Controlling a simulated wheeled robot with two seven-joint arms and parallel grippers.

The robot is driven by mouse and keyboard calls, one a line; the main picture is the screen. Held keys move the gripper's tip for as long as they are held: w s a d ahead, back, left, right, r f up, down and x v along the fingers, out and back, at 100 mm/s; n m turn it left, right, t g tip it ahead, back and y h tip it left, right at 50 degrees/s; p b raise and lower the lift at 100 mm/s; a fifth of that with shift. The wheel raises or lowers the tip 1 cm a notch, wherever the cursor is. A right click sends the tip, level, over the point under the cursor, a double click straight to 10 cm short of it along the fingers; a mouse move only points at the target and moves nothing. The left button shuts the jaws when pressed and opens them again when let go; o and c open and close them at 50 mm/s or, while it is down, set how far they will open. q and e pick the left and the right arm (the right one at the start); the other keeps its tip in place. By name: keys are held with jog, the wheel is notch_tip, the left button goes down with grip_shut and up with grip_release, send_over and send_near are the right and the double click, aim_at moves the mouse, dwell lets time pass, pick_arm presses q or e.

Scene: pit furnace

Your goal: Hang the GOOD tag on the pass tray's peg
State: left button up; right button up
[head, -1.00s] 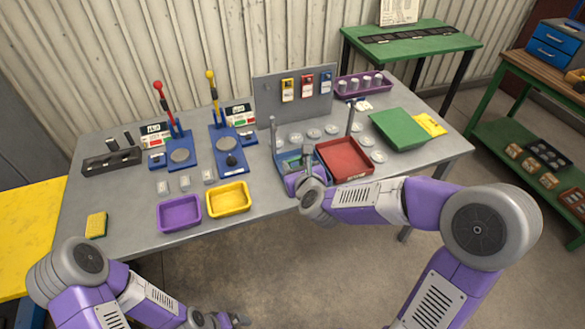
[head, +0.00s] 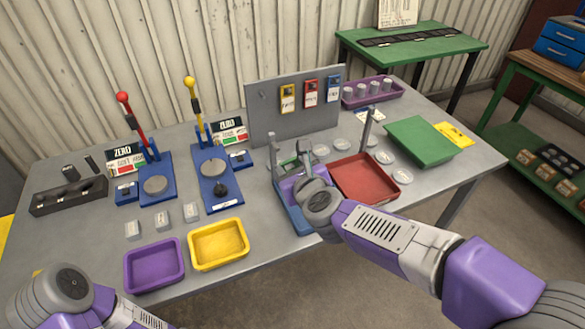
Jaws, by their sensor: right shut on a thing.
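My right gripper (head: 304,160) is over a blue tray (head: 299,221) with an upright grey peg post (head: 273,156) at its left side. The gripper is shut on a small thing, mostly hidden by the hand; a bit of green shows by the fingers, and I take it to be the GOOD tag. The grey board (head: 292,125) behind carries a yellow tag (head: 288,98), a red tag (head: 310,93) and a blue tag (head: 333,89); its leftmost peg (head: 263,94) is bare. I cannot read which tray is marked pass. My left gripper is out of view.
Purple (head: 154,266) and yellow (head: 218,244) bins sit front left. Two lever presses (head: 154,184) (head: 212,172) stand behind them. Pale discs lie around the trays.

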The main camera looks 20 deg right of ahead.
aim_at(276, 146)
jog(key=shift+w+a+f+p, duration=0.15)
jog(key=shift+w+p, duration=0.35)
jog(key=shift+w, duration=1.5)
jog(key=shift+w+d+f+p, duration=0.15)
jog(key=shift+w+p, duration=0.35)
jog(key=shift+w, duration=1.5)
jog(key=shift+w+a+f+b, duration=0.15)
jog(key=shift+w+f+b, duration=0.4)
jog(key=shift+w+b, duration=0.1)
jog(key=o, duration=1.4)
jog(key=shift+c, duration=0.2)
